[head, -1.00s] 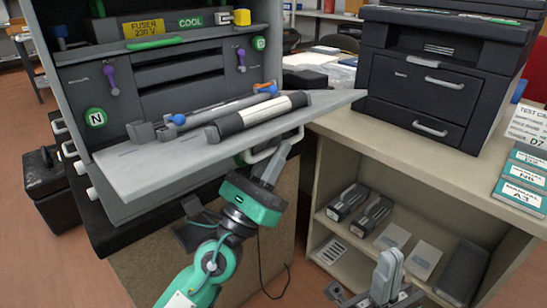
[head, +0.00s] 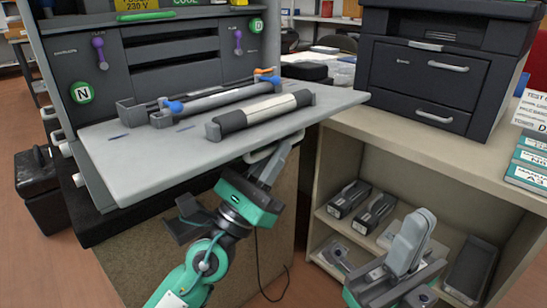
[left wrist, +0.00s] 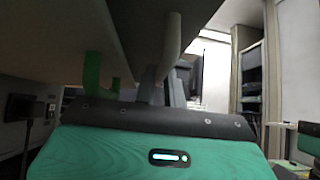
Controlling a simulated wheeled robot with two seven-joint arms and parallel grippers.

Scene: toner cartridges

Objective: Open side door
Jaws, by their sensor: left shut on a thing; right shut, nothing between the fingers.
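The side door (head: 150,165) is a grey flap on the dark machine, hinged along its lower edge and lying folded out, nearly flat, in the head view. Two rollers (head: 262,116) (head: 215,97) with dark and blue ends rest on its inner face. A pale handle (head: 262,153) hangs under its outer edge; it also shows in the left wrist view (left wrist: 170,48). My left gripper (head: 272,165) is shut on this handle from below, its fingertips partly hidden. My right gripper (head: 412,240) is shut and empty, in front of the shelf unit.
The machine's panel has purple levers (head: 100,53) and a green N knob (head: 82,93). A shelf unit (head: 335,170) at right holds cartridges (head: 347,199), with a dark printer (head: 420,80) on top and labelled boxes (head: 530,165) beside it. A black case (head: 45,200) stands on the floor at left.

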